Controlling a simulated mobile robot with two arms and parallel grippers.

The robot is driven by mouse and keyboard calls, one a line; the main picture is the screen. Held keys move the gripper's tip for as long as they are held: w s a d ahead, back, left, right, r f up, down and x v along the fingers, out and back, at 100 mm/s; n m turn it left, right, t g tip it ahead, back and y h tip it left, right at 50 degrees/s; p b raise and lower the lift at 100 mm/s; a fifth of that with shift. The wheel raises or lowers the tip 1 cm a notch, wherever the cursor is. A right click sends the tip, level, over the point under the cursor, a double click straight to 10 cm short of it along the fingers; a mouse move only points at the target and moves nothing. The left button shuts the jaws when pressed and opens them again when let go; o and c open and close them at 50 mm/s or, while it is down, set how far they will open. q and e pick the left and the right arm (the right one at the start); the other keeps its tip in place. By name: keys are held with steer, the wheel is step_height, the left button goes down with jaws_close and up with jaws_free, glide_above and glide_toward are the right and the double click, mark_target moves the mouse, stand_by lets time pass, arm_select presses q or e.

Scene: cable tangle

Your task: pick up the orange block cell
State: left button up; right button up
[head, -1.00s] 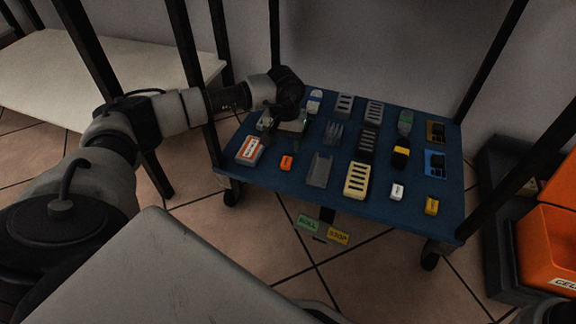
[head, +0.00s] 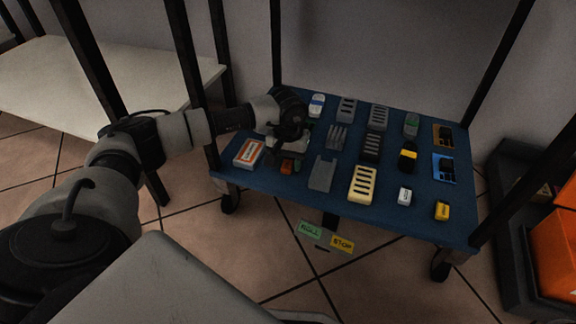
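A small orange block cell (head: 287,167) lies near the front left of the blue cart top (head: 300,186). My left gripper (head: 286,158) comes in from the left and is right over the block, with its dark fingers close to it and partly hiding it. I cannot tell whether the fingers are open or touch the block. My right gripper is not in view.
A white box with an orange label (head: 249,153) lies just left of the block. A grey tray (head: 322,173) and a cream slotted strip (head: 362,183) lie to its right. Black cart posts (head: 503,62) rise at the edges. An orange bin (head: 556,240) stands at far right.

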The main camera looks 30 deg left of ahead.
arm_select(q)
steer(key=c, duration=0.7)
